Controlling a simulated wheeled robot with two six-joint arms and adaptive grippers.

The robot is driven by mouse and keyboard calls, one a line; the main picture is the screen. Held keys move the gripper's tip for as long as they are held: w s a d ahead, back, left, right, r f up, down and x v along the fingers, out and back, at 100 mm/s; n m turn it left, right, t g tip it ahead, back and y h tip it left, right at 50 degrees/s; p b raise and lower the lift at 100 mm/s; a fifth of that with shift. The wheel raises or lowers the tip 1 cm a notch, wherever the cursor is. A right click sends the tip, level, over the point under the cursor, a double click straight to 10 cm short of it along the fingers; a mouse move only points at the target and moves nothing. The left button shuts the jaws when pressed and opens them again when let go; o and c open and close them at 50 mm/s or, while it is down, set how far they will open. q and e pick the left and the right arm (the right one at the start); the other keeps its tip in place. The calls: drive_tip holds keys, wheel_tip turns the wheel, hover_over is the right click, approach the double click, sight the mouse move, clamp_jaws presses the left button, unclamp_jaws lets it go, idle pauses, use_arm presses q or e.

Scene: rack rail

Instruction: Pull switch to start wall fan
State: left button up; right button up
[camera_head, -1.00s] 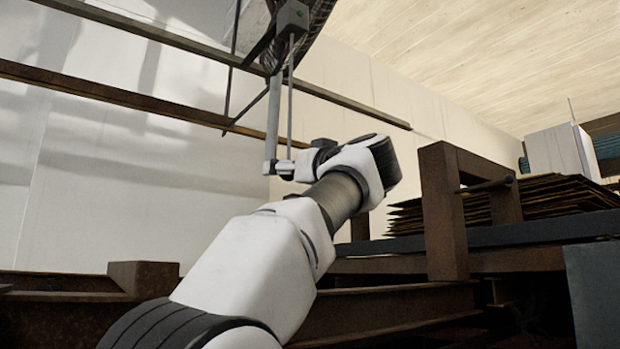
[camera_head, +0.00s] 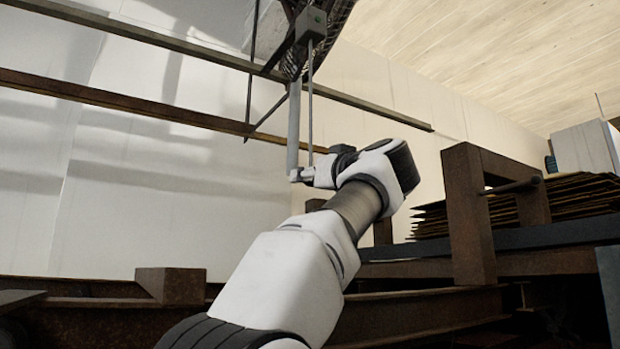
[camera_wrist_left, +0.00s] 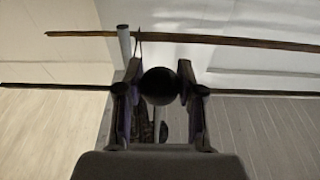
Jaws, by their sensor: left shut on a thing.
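The wall fan's dark mesh cage (camera_head: 333,22) is at the top of the head view, cut off by the frame edge. A thin pull rod (camera_head: 310,95) runs straight down from the box to my left gripper (camera_head: 301,175). In the left wrist view a dark round knob (camera_wrist_left: 159,86) sits between the two fingers of the left gripper (camera_wrist_left: 160,92), which is shut on it. The rod's lower end is hidden by the gripper in the head view. My right gripper is out of view.
A grey vertical post (camera_head: 293,130) stands close beside the rod. Rusty rails (camera_head: 130,102) cross the pale wall. A brown steel frame (camera_head: 468,215) and a stack of sheets (camera_head: 580,195) stand to the right of my arm. Open air lies left of the gripper.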

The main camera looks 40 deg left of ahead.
use_arm(q)
drive_tip(key=shift+f+b, duration=0.85)
drive_tip(key=shift+f, duration=0.25)
drive_tip(key=shift+r+p, duration=0.9)
drive_tip(key=shift+r, duration=0.25)
drive_tip(key=o, duration=1.2)
drive_tip(key=shift+d, duration=0.3)
drive_tip(key=shift+s+d, duration=0.1)
